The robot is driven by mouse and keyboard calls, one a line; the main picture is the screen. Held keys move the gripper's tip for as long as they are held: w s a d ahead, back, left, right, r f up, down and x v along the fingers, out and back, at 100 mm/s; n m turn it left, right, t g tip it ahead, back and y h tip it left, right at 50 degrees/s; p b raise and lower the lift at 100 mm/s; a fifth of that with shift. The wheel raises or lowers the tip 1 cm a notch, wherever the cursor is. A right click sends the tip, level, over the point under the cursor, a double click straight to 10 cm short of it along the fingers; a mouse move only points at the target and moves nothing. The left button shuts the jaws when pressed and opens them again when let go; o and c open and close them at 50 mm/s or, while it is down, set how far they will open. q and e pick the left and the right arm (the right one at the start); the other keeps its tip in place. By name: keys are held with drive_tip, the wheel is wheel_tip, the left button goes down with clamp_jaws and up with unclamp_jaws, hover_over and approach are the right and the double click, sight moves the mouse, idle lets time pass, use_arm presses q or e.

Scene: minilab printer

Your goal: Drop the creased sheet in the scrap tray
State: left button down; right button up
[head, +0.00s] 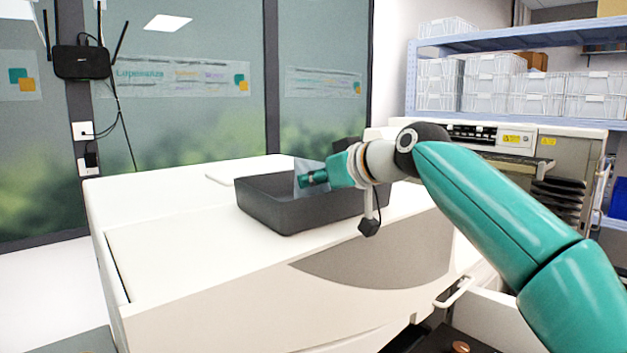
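The dark grey scrap tray (285,214) sits on the white top of the machine, in the middle of the head view. My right gripper (312,179) reaches in from the right, over the tray's opening. It is shut on a small, pale, see-through sheet (302,168), which stands up at the fingertips, above the tray floor. Creases in the sheet are too small to make out. The arm and gripper hide part of the tray's right side. My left gripper is not in view.
The white machine top (180,225) is clear to the left of the tray. Another machine (515,140) stands behind my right arm. Shelves with clear bins (490,85) are at the back right. A black router (82,62) hangs on the glass wall at left.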

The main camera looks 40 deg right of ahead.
drive_tip(key=shift+o, duration=1)
drive_tip(key=shift+r, duration=0.15)
drive_tip(key=shift+r+p, duration=0.3)
drive_tip(key=shift+p, duration=0.1)
drive_tip(key=shift+r+p, duration=0.4)
drive_tip(key=shift+r, duration=0.05)
drive_tip(key=b+v, duration=0.1)
drive_tip(key=v, duration=1)
drive_tip(key=shift+s, duration=0.5)
